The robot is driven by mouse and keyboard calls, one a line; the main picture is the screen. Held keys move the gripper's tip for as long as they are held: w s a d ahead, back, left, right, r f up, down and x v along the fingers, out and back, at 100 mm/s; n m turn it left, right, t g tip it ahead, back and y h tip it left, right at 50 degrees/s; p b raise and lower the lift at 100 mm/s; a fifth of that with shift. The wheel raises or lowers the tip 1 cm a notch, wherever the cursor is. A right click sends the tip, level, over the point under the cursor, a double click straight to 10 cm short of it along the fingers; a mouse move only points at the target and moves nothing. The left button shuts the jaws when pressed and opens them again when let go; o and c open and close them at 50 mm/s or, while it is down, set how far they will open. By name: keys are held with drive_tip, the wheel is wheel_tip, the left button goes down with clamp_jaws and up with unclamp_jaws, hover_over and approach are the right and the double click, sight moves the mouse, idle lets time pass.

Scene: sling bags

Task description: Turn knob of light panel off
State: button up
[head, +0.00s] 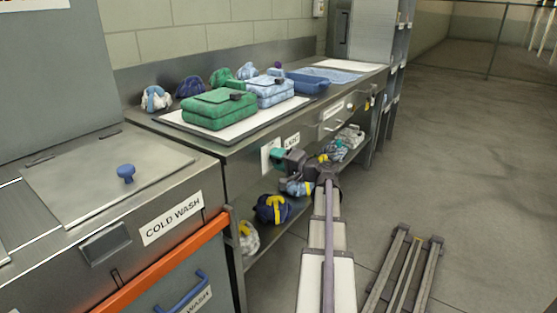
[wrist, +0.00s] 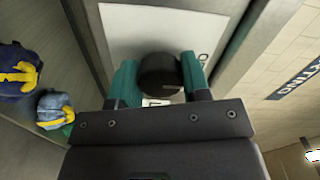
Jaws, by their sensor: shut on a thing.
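The light panel is a white plate on the steel counter front, seen in the head view (head: 267,155) and filling the top of the wrist view (wrist: 150,28). Its round black knob (wrist: 160,76) stands out from the plate in the wrist view. My gripper (wrist: 159,66) has its teal fingers on either side of the knob and is shut on it. In the head view my gripper (head: 279,154) is at the panel and hides the knob. Markings beside and below the knob are partly covered, so its setting cannot be read.
Green (head: 219,109) and blue (head: 269,91) bags lie on the counter above the panel. More bags (head: 272,208) sit on the shelf below, left of my gripper in the wrist view. A cold-wash unit (head: 172,219) stands at left. Floor at right is mostly clear.

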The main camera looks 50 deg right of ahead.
drive_tip(key=o, duration=0.9)
drive_tip(key=s, duration=0.3)
drive_tip(key=s+d, duration=0.1)
drive_tip(key=s, duration=0.6)
drive_tip(key=shift+s+d, duration=0.35)
drive_tip(key=shift+d, duration=0.05)
